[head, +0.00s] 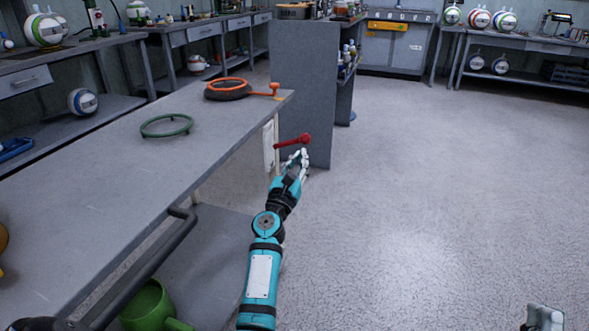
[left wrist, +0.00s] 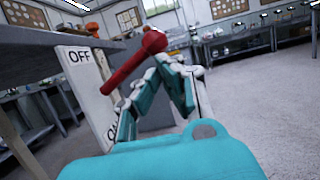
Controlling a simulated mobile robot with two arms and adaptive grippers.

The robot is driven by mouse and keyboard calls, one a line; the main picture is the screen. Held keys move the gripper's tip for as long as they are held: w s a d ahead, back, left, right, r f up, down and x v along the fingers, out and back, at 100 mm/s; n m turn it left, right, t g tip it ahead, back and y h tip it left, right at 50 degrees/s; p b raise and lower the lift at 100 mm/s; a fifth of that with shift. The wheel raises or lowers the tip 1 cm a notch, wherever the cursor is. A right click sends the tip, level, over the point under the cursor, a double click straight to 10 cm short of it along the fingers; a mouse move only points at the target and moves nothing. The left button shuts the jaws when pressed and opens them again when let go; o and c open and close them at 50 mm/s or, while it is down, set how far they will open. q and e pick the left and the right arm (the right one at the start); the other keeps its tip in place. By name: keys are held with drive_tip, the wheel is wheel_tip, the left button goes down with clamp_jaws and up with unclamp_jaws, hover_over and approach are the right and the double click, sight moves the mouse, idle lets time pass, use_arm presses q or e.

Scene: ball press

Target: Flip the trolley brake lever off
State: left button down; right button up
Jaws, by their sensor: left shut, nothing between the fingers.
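The red brake lever (head: 293,141) sticks out to the right from a white plate (head: 268,148) at the trolley's far right corner. In the left wrist view the lever (left wrist: 133,61) ends in a round knob, and the plate (left wrist: 88,85) reads OFF at the top; the lower ON label is partly hidden by a finger. My left gripper (head: 300,160) is shut and empty, its fingertips (left wrist: 168,64) close below the knob. Whether they touch it I cannot tell. A pale piece, seemingly my right gripper (head: 544,318), is cut off at the bottom right.
The grey trolley top (head: 100,190) carries a green ring (head: 166,126) and a dark disc with an orange ring (head: 228,89). A grey cabinet (head: 302,90) stands behind the lever. A green watering can (head: 150,306) is on the lower shelf. Floor to the right is clear.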

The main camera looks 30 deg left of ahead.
use_arm(q)
drive_tip(key=v, duration=1)
drive_tip(key=shift+s, duration=0.4)
drive_tip(key=shift+d+f, duration=0.1)
drive_tip(key=shift+d, duration=0.05)
